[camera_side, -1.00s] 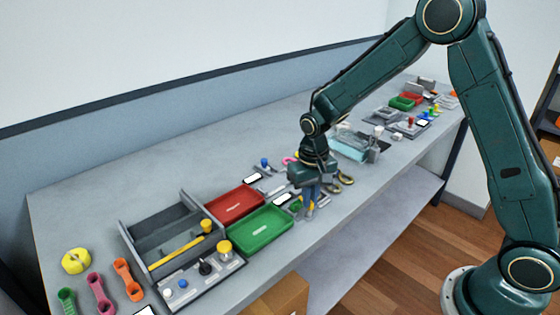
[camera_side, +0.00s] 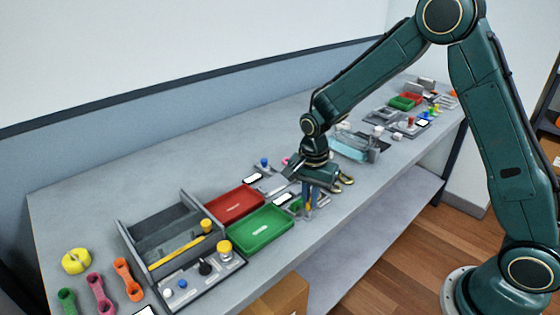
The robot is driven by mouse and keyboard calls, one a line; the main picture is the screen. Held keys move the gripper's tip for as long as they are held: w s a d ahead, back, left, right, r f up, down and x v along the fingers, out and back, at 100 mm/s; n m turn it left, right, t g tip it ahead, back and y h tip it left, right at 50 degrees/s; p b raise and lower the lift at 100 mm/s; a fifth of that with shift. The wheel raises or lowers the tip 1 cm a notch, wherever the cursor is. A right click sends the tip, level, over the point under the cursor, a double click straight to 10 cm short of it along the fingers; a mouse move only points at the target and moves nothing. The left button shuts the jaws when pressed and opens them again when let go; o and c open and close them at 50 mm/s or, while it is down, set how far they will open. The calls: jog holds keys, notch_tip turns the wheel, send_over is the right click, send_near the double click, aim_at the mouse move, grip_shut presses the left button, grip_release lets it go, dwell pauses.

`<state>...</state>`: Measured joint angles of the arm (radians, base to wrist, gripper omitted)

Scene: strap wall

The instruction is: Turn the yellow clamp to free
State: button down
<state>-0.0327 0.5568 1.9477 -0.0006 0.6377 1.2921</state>
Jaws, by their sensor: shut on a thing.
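My gripper (camera_side: 309,207) points down over the front part of the bench, to the right of the green tray. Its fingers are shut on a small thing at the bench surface. A small yellow-orange patch, which looks like the yellow clamp (camera_side: 308,214), shows at the fingertips. The rest of it is hidden by the fingers and too small to make out, so its exact angle cannot be told.
A green tray (camera_side: 262,244) and a red tray (camera_side: 215,206) lie left of my gripper. Yellow-and-dark rings (camera_side: 347,180) lie close on its right. A clear bluish box (camera_side: 350,148) stands behind. The bench's back left is clear.

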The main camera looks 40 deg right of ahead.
jog(key=m, duration=0.3)
jog(key=shift+r+m, duration=0.1)
jog(key=shift+m, duration=0.2)
dwell(0.4)
jog(key=c, duration=1.5)
grip_release()
notch_tip(320, 180, up, 14)
